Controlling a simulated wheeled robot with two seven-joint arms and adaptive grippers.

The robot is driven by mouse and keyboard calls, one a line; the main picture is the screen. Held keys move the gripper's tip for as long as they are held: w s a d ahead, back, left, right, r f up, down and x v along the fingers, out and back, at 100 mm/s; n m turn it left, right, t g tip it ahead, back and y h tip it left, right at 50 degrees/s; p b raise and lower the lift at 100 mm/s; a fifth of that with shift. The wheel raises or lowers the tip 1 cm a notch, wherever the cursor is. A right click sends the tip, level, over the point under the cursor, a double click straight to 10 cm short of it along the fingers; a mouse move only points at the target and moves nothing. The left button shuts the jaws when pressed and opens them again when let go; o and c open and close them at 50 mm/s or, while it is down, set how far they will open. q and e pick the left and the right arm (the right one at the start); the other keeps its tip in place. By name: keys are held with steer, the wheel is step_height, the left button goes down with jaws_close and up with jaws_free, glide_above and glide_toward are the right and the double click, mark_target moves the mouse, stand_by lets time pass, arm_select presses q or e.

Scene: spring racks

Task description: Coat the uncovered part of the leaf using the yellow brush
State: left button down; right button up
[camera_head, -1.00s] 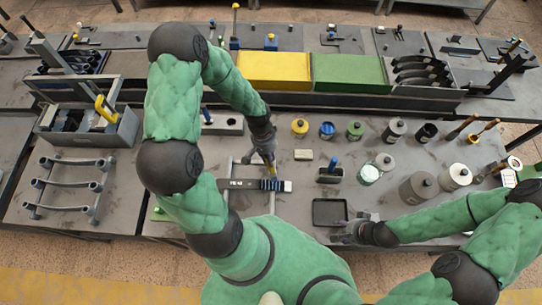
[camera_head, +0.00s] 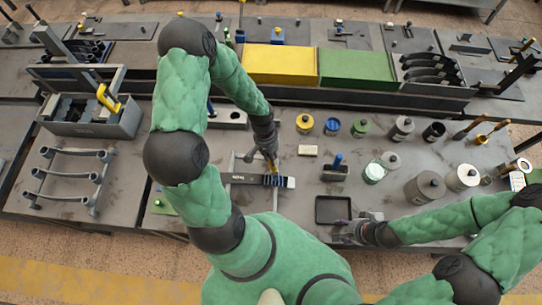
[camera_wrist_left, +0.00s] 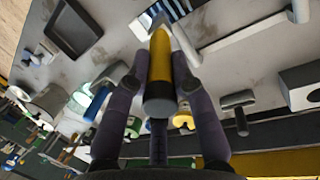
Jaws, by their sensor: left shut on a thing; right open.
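The yellow brush (camera_wrist_left: 160,58) is held in my left gripper (camera_head: 269,158), its yellow handle between the two fingers in the left wrist view. Its dark handle end faces the camera and its tip points away toward the leaf. The leaf (camera_head: 243,178) is a flat grey bar with a dark banded stretch toward its right end, lying across a light metal stand. The brush tip is over or on that banded stretch; I cannot tell if it touches. My right gripper (camera_head: 350,229) is open beside a black tray, low on the bench.
The black tray (camera_head: 318,212) lies right of the leaf. Paint pots (camera_head: 304,122), grey canisters (camera_head: 425,187) and a blue-handled tool (camera_head: 337,163) stand to the right. A grey toolbox (camera_head: 128,122) and a rack of curved bars (camera_head: 68,174) are at left.

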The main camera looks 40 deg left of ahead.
arm_select(q)
steer(key=shift+f+b, duration=0.65)
steer(key=shift+f, duration=0.05)
stand_by(0.4)
steer(key=shift+s+r+b, duration=0.1)
steer(key=shift+b, duration=0.5)
steer(key=shift+w+d+f+b, duration=0.25)
steer(key=shift+w+d+b, duration=0.4)
steer(key=shift+d, duration=0.35)
stand_by(1.0)
steer(key=shift+r, duration=0.15)
